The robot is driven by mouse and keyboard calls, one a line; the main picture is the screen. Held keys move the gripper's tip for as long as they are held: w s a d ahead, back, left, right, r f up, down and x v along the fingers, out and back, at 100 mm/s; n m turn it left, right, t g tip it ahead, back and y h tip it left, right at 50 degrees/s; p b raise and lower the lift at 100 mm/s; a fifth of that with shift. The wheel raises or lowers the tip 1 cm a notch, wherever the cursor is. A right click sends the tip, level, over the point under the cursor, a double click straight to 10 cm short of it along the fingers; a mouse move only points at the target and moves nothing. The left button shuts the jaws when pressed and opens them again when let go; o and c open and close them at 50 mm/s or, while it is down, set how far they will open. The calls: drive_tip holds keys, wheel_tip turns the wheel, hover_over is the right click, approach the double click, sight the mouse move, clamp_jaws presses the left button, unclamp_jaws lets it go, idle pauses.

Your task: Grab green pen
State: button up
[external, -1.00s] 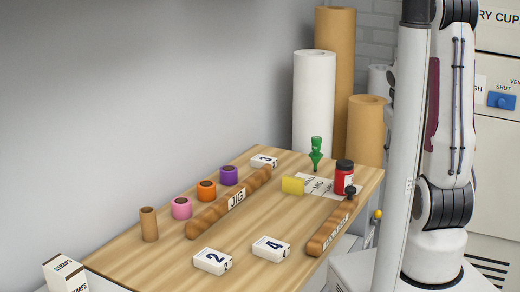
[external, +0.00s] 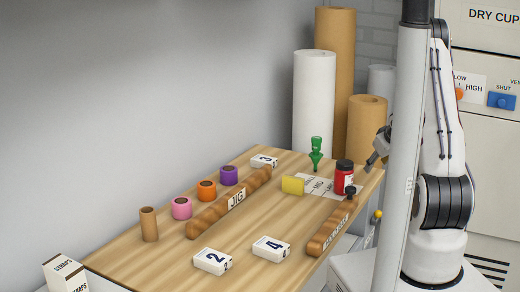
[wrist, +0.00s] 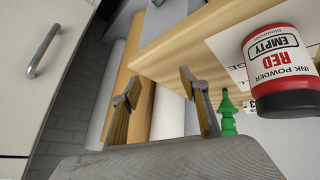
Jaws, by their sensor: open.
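The green pen (external: 316,153) stands upright near the back right of the wooden table, its narrow end down. In the wrist view the green pen (wrist: 227,116) shows beside the right finger, partly hidden by my gripper's body. My gripper (wrist: 159,76) is open, with nothing between its fingers. In the external view my gripper (external: 377,150) is near the table's right edge, to the right of the pen and apart from it, and the pole partly hides my arm.
A red ink powder jar (external: 344,178) stands between pen and gripper side; it looms large in the wrist view (wrist: 282,70). A yellow block (external: 293,185) lies nearby. Wooden bars, coloured rings and numbered boxes occupy the table. Tall rolls (external: 314,100) stand behind it.

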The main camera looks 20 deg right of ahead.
sight(311, 145)
drive_tip(key=w+a+y, duration=0.1)
drive_tip(key=w, duration=0.1)
drive_tip(key=w+a+f+n+t+y, duration=0.1)
drive_tip(key=a, duration=0.1)
drive_tip(key=w+a+n+t+y, duration=0.1)
drive_tip(key=w, duration=0.1)
drive_tip(key=shift+w+a+f, duration=0.15)
drive_tip(key=shift+w+a, duration=0.15)
drive_tip(key=shift+a, duration=0.1)
drive_tip(key=a+r, duration=0.1)
drive_tip(key=w+a+y, duration=0.1)
drive_tip(key=a+r+n+y, duration=0.1)
drive_tip(key=shift+w+a+r+t, duration=0.25)
drive_tip(key=shift+w+r+t, duration=0.1)
drive_tip(key=shift+w+t, duration=0.05)
drive_tip(key=a+r+n+y, duration=0.1)
drive_tip(key=a+r+y, duration=0.2)
drive_tip(key=a+r, duration=0.1)
drive_tip(key=shift+w+a+r+t+y, duration=0.15)
drive_tip(key=shift+a+r+t+y, duration=0.15)
drive_tip(key=shift+a+r+t, duration=0.1)
drive_tip(key=shift+w+f, duration=0.1)
drive_tip(key=shift+x, duration=1.25)
drive_tip(key=shift+x, duration=2.6)
drive_tip(key=shift+f, duration=0.1)
